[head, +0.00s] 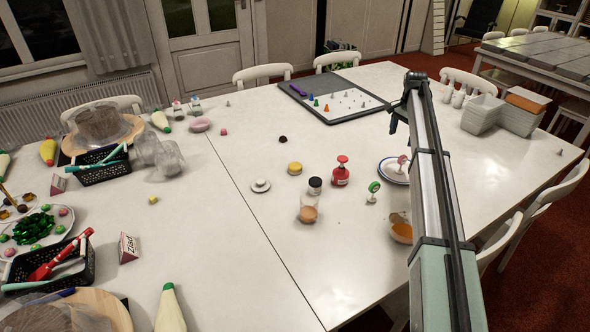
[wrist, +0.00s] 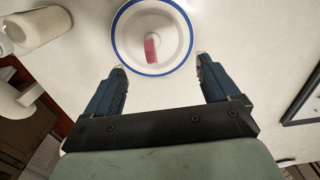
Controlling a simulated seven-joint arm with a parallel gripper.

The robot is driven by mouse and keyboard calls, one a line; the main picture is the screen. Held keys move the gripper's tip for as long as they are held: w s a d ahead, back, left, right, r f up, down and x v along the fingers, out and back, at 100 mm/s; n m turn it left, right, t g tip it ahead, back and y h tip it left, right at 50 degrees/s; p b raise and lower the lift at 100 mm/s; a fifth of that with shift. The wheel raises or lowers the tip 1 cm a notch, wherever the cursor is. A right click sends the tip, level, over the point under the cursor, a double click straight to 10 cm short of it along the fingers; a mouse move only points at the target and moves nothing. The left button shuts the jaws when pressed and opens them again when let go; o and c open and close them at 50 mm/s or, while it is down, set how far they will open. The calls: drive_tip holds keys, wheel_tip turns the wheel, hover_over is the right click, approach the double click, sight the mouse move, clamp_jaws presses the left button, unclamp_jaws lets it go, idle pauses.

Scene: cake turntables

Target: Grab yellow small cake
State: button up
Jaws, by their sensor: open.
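A small round yellow cake (head: 295,168) sits on the white table near its middle, left of the red bottle. My gripper (head: 393,122) is to the right of it and higher, raised over the table. In the wrist view my gripper (wrist: 160,65) is open and empty, with its two blue fingers apart. A blue-rimmed white plate (wrist: 128,50) with a pink item (wrist: 151,49) lies below and ahead of the fingers. The yellow cake does not show in the wrist view.
A tray with game pieces (head: 334,103) lies behind; the table between is mostly clear.

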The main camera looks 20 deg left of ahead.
drive_tip(key=s+a+n, duration=0.1)
drive_tip(key=s+a, duration=0.1)
drive_tip(key=a, duration=0.9)
drive_tip(key=s+a+n, duration=0.2)
drive_tip(key=a, duration=0.9)
drive_tip(key=n, duration=1.5)
hover_over(295, 165)
drive_tip(key=f, duration=0.2)
wheel_tip(295, 165, down, 8)
drive_tip(key=n, duration=0.9)
drive_tip(key=shift+w+d, duration=0.1)
drive_tip(key=shift+s+f, duration=0.2)
drive_tip(key=shift+f, duration=2.55)
drive_tip(key=c, duration=1.1)
drive_tip(key=shift+c, duration=0.2)
